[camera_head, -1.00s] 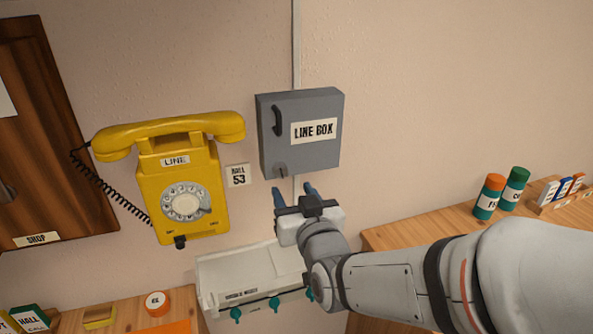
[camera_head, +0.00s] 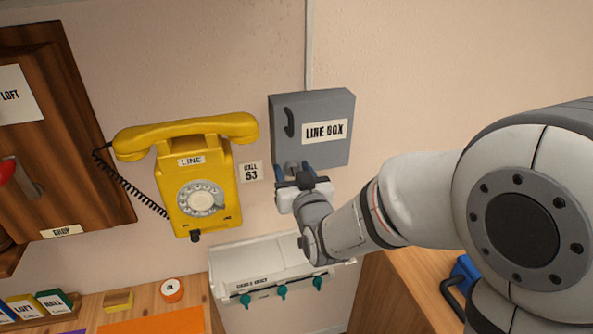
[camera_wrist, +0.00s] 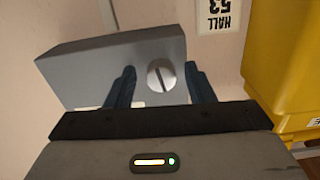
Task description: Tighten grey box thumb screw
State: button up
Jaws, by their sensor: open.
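The grey line box (camera_head: 322,110) hangs on the wall, its door shut, with a dark handle on its left side and a "LINE BOX" label. Its thumb screw (camera_head: 291,167) is at the lower left of the box. In the wrist view the screw (camera_wrist: 161,76) is a round silver head with a slanted slot, on the grey face of the box (camera_wrist: 90,72). My gripper (camera_wrist: 160,85) is open, with one blue finger on each side of the screw head. In the head view my gripper (camera_head: 293,172) is just below the box.
A yellow dial phone (camera_head: 203,195) hangs left of the box, with a "HALL 53" card (camera_head: 252,172) between them. A white tray (camera_head: 235,262) with teal knobs sits below my gripper. A wooden cabinet (camera_head: 50,130) is at far left.

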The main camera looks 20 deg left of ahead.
jog(key=c, duration=0.9)
jog(key=shift+d, duration=0.15)
jog(key=shift+c, duration=0.4)
